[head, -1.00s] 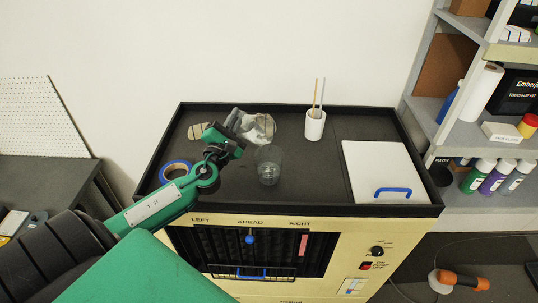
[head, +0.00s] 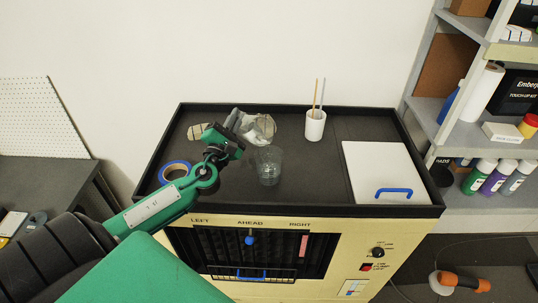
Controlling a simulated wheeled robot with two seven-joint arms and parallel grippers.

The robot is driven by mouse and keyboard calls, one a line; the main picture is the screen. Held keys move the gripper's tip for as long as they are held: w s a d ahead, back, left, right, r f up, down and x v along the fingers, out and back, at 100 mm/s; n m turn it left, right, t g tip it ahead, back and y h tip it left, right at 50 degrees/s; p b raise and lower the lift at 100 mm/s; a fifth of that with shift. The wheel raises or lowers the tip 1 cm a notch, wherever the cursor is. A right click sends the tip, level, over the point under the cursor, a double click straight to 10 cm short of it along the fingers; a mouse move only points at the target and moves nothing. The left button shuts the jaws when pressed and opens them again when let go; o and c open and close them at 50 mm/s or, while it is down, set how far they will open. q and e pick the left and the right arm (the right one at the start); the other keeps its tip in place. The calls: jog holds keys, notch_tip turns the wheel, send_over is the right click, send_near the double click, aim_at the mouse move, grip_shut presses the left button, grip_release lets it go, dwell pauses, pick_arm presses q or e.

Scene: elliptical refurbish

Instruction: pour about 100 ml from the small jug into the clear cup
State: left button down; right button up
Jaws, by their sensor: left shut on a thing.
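The clear cup (head: 269,168) stands upright on the dark top of the cabinet, left of its middle. A little clear liquid seems to lie low in it, but the level is hard to read. My left gripper (head: 244,131) is behind and left of the cup, shut on the small jug (head: 264,128). The jug looks clear and greyish, is tilted, and is partly hidden by the gripper. It shows just above and behind the cup's rim in the picture. I cannot make out a stream between them. My right gripper is not in view.
A blue tape roll (head: 175,171) lies at the left, and a small beige item (head: 196,132) behind my gripper. A white pot (head: 315,126) with two sticks stands at the back. A white panel (head: 378,168) with a blue handle covers the right. A raised black rim (head: 420,185) surrounds the top.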

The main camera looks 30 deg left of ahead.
pick_arm(q)
jog(key=shift+s+d+b, duration=0.15)
jog(key=shift+b, duration=0.15)
dwell(0.6)
jog(key=shift+d+m+b, duration=0.2)
jog(key=shift+m+b, duration=0.1)
jog(key=shift+b, duration=0.1)
dwell(0.5)
jog(key=shift+a, duration=0.1)
dwell(0.3)
jog(key=shift+s+f+t+h+b, duration=0.1)
jog(key=shift+s+t+h+b, duration=0.15)
jog(key=shift+b, duration=0.25)
jog(key=shift+d+r+m+t+h+b, duration=0.25)
jog(key=shift+m+b, duration=0.1)
jog(key=shift+m, duration=0.35)
dwell(1.5)
